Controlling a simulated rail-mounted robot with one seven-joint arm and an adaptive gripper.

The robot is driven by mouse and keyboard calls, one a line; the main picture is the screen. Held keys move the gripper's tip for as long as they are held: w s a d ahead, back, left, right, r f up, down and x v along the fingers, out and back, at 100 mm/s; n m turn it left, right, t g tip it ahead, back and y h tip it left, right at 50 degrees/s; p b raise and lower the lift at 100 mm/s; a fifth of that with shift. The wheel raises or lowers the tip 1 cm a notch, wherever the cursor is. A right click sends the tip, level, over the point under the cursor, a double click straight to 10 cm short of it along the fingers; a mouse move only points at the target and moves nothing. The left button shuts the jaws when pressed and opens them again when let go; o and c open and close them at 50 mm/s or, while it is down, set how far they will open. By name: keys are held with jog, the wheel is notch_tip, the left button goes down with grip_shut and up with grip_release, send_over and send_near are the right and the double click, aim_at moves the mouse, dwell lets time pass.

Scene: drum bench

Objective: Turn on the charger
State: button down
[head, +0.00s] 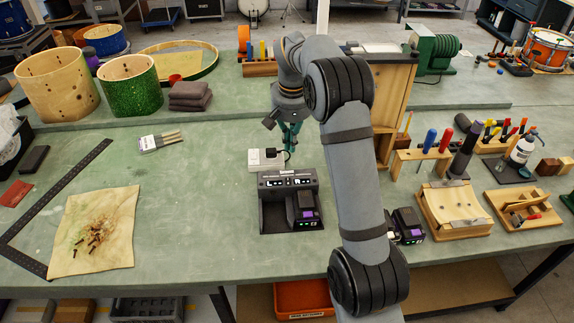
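The dark grey charger (270,219) stands on the green bench in the middle of the head view. Its sloped back panel carries the marks L and R and small white lights or labels. A black battery with a purple patch (304,207) sits in the right bay; the left bay looks empty. A small white box (255,159) with a black plug or part on it lies just behind the charger. My gripper (290,146) points down with its teal fingers at the right end of the white box. Its fingertips are too small to tell contact or opening.
A second battery (408,222) stands right of my forearm. A tool rack (421,160) and wooden jigs (455,210) fill the right side. A cloth with wood bits (112,215) and a black square (50,205) lie left.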

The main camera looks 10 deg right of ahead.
jog(key=p, duration=0.3)
send_near(290, 178)
jog(key=f, duration=0.4)
jog(key=w+f, duration=0.1)
jog(key=f, duration=0.1)
jog(key=shift+w+d+f, duration=0.1)
jog(key=shift+d+f, duration=0.05)
jog(key=shift+f, duration=0.15)
jog(key=f+b, duration=0.1)
jog(key=b, duration=0.2)
jog(key=shift+w+f, duration=0.25)
jog(key=shift+f, duration=0.15)
jog(key=shift+r+b, duration=0.3)
jog(key=shift+b, duration=0.25)
